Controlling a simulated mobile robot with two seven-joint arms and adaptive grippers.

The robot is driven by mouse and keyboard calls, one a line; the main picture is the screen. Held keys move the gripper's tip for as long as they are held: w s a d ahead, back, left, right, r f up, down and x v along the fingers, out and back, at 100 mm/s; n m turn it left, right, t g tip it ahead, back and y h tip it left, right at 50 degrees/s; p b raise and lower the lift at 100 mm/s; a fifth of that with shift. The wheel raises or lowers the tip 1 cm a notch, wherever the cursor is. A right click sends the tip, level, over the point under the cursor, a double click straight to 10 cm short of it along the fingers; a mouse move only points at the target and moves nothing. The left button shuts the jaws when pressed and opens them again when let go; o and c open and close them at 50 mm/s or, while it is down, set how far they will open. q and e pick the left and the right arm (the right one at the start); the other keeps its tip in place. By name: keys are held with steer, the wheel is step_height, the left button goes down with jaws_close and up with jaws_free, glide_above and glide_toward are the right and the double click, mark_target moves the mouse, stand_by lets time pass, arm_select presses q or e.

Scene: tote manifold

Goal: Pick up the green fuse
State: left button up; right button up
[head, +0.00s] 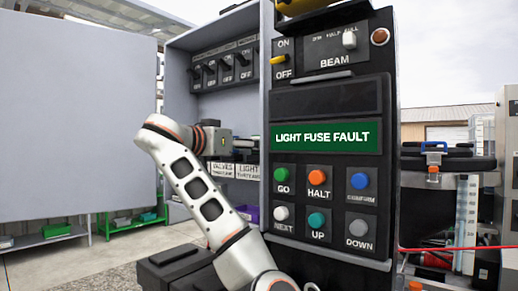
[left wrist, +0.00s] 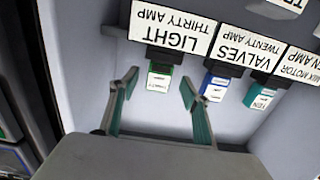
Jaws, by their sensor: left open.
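The green fuse (left wrist: 160,80) sits in its holder under the upside-down label "LIGHT THIRTY AMP" in the left wrist view. It has a green body and a white printed face. My left gripper (left wrist: 159,77) is open, with one finger on each side of the fuse in the picture; gaps show between the fingers and the fuse. I cannot tell how far the fingertips are from it in depth. In the head view my left gripper (head: 238,146) reaches into the open cabinet, and the fuse is hidden. My right gripper is not in view.
A blue fuse (left wrist: 215,86) under "VALVES" sits close right of the right finger, and a teal fuse (left wrist: 258,96) is farther right. The control panel (head: 327,180) stands right of my arm; its screen (head: 327,136) reads "LIGHT FUSE FAULT". The grey cabinet door (head: 75,115) stands left.

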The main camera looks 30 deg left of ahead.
mark_target(258, 154)
arm_select(q)
steer(key=w, duration=0.3)
steer(key=shift+w+d, duration=0.2)
steer(key=shift+w, duration=0.45)
arm_select(e)
steer(key=shift+w+r, duration=0.5)
steer(key=shift+w, duration=0.05)
arm_select(q)
steer(key=shift+c, duration=0.3)
steer(key=c, duration=1.2)
steer(key=shift+o, duration=0.2)
